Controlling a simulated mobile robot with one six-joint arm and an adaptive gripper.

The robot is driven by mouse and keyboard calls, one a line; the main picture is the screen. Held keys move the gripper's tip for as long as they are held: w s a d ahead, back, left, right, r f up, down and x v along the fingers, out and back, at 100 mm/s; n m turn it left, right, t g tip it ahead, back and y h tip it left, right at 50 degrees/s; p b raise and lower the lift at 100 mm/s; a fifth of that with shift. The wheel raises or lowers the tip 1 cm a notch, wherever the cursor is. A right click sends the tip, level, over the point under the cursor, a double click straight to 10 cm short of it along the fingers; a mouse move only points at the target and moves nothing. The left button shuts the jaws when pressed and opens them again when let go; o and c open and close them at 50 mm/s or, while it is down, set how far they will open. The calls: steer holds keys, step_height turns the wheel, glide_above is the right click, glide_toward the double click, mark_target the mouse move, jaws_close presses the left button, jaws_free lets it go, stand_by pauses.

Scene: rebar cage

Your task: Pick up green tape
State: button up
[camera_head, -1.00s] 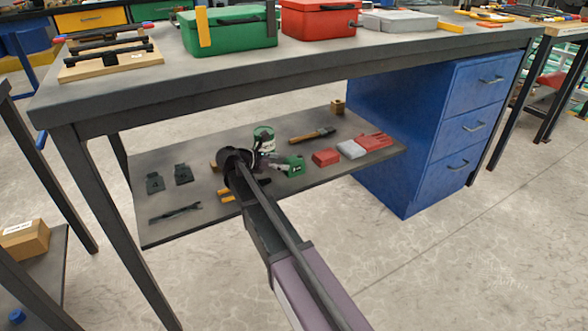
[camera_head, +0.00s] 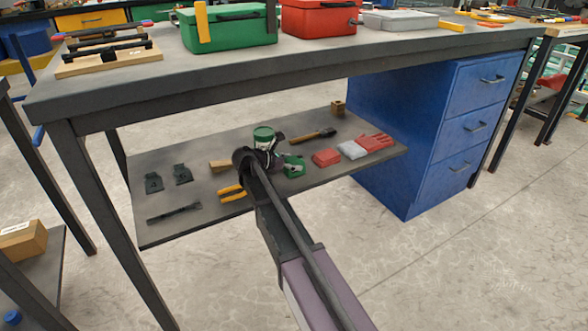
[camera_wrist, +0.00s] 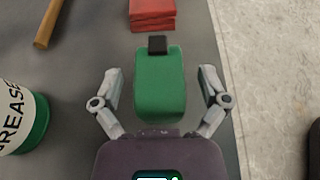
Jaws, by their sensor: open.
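The green tape (camera_wrist: 160,88) is a green case with a black tab at its far end. It lies on the grey lower shelf (camera_wrist: 85,65). In the wrist view it lies between the two fingers of my gripper (camera_wrist: 160,85), with a gap on each side. In the head view the green tape (camera_head: 294,167) is beside my gripper (camera_head: 272,155), partly hidden by it. My gripper is open, and the fingers do not touch the tape.
A grease can (camera_wrist: 22,118) stands left of the gripper. A hammer (camera_head: 312,136), red block (camera_head: 326,157) and red gloves (camera_head: 375,143) lie nearby. Yellow-handled pliers (camera_head: 232,192) are at left. The tabletop (camera_head: 300,62) overhangs the shelf; a blue drawer cabinet (camera_head: 420,165) is to the right.

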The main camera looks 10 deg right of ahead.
mark_target(293, 158)
stand_by(0.4)
jaws_close()
steer(key=shift+r, duration=0.2)
step_height(293, 158, up, 3)
steer(key=p, duration=0.3)
steer(key=s+a+r+p, duration=0.1)
steer(key=s+a+p, duration=0.1)
steer(key=s, duration=1.3)
steer(key=shift+v, duration=0.8)
steer(key=shift+s, duration=0.2)
